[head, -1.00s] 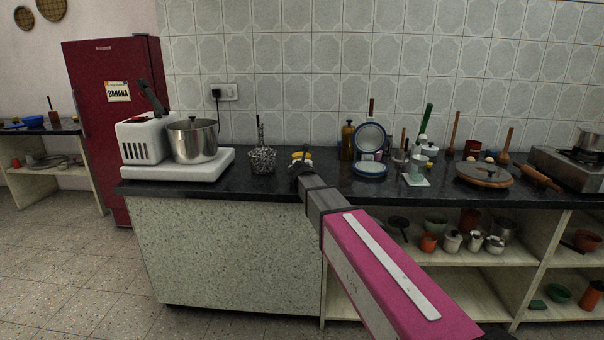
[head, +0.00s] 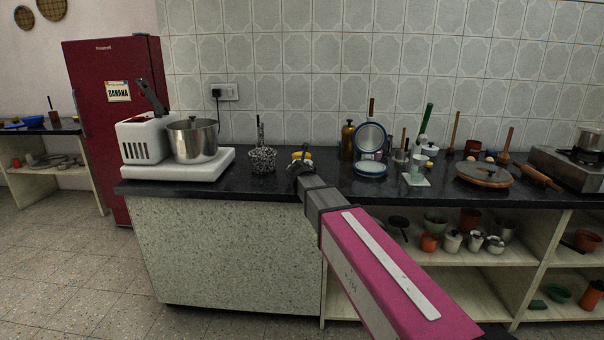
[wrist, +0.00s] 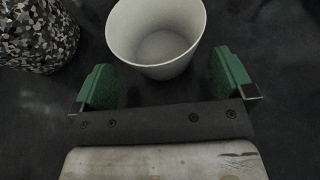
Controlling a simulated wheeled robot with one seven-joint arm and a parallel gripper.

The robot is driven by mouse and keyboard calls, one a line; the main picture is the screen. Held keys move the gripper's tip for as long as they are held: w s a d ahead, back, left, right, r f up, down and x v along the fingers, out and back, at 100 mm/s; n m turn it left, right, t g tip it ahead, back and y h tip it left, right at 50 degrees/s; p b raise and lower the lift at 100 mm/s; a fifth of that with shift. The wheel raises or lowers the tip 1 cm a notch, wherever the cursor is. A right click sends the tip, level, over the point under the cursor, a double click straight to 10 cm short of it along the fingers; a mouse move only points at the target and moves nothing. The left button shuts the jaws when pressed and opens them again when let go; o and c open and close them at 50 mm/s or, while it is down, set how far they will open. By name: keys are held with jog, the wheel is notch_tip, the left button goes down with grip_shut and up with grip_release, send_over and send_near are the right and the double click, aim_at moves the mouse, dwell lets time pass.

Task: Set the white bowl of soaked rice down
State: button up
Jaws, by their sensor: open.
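The white bowl (wrist: 157,35) stands upright on the black counter in the wrist view, at the top middle. I look down into it and see a pale, plain inside; I cannot make out rice grains. My gripper (wrist: 165,68) is open, its two green-padded fingers apart on either side of the bowl's near part. A dark gap shows between each finger and the bowl wall. In the head view my gripper (head: 299,168) is low over the counter, and I cannot make out the bowl there.
A black-and-white speckled container (wrist: 38,35) stands close left of the bowl. In the head view a yellow object (head: 301,155) lies behind my gripper. A steel pot (head: 192,139) stands further left; a blue-rimmed dish (head: 370,169) and bottles stand right.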

jog(key=v, duration=0.9)
jog(key=shift+s, duration=0.2)
dwell(1.0)
